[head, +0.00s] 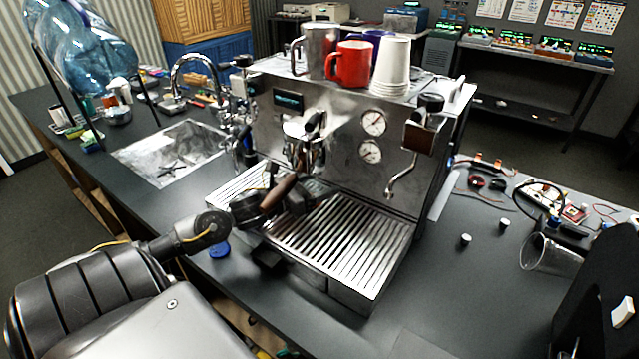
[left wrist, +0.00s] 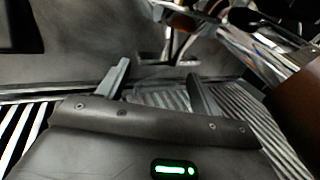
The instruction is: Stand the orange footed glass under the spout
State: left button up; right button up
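I cannot make out an orange footed glass in either view. The coffee machine (head: 345,130) stands in the middle, with its group and spout (head: 303,145) above the ribbed drip tray (head: 335,245). My left gripper (head: 312,197) is low over the tray, below the group and beside the brown handle (head: 280,192). In the left wrist view its two fingers (left wrist: 160,90) are apart, with tray slats around them and no clear object held. The brown handle (left wrist: 298,110) is close on the right there. My right gripper's fingers do not show.
A clear glass (head: 550,256) lies tilted at the right beside a dark shape at the picture edge. A red mug (head: 350,64), a steel mug (head: 318,48) and stacked white cups (head: 391,66) stand on the machine. A sink (head: 170,152) is at left.

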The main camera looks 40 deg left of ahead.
pick_arm(q)
jog(key=shift+s+r, duration=0.1)
jog(key=shift+s, duration=0.1)
jog(key=shift+w+r+p, duration=0.1)
jog(key=shift+r+p, duration=0.1)
jog(key=shift+p, duration=0.1)
jog(key=shift+s+a+f, duration=0.15)
jog(key=shift+s+f, duration=0.1)
jog(key=b+v, duration=0.2)
jog(key=v, duration=0.8)
jog(key=shift+r+b, duration=0.1)
jog(key=shift+b, duration=0.2)
jog(key=shift+v, duration=0.8)
jog(key=shift+r, duration=0.1)
